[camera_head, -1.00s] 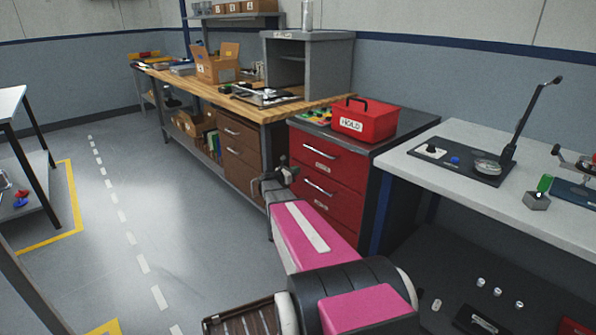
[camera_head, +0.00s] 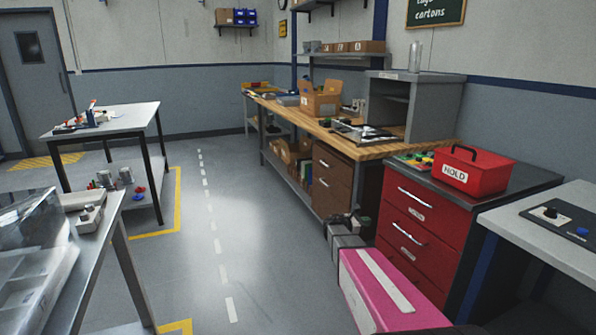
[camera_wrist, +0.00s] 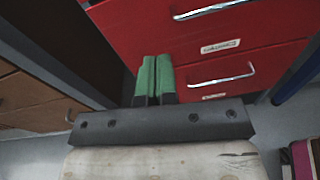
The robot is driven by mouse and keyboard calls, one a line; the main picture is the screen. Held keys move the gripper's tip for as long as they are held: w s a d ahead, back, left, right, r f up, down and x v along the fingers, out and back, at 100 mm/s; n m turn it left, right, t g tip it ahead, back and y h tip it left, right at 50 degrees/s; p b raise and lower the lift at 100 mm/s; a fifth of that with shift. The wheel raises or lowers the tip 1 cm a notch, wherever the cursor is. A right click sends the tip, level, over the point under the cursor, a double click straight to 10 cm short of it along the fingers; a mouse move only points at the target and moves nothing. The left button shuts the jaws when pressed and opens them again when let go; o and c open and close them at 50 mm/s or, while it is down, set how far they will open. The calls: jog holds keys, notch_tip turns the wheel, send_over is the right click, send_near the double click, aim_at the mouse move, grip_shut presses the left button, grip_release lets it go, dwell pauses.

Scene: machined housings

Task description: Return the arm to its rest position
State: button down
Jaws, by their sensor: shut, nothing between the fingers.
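My gripper (camera_wrist: 154,80) shows in the wrist view with its two green fingers side by side, shut and empty. Ahead of the fingers is the front of a red drawer cabinet (camera_wrist: 120,30) with metal pull handles. The gap between fingers and cabinet is hard to judge. In the head view my pink arm reaches forward at the lower right, its far end low beside the red cabinet (camera_head: 424,216). The fingers cannot be made out there.
A wooden workbench (camera_head: 375,151) with brown drawers (camera_head: 333,168) stands beyond the cabinet. A red HOLD box (camera_head: 472,172) sits on the cabinet top. A light table (camera_head: 560,225) is at right, metal tables (camera_head: 105,117) at left. The grey floor (camera_head: 260,230) between is open.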

jog(key=s+a+f+m+g+y, duration=0.2)
jog(key=s+a+m+y, duration=0.15)
jog(key=s+m, duration=0.35)
jog(key=s+a+f+m+g+y, duration=0.25)
jog(key=s+m+y, duration=0.2)
jog(key=s, duration=0.55)
jog(key=s+a+m+y, duration=0.8)
jog(key=s+a, duration=0.3)
jog(key=a, duration=0.1)
jog(key=shift+a, duration=0.4)
jog(key=shift+r+m, duration=0.1)
jog(key=shift+m, duration=0.15)
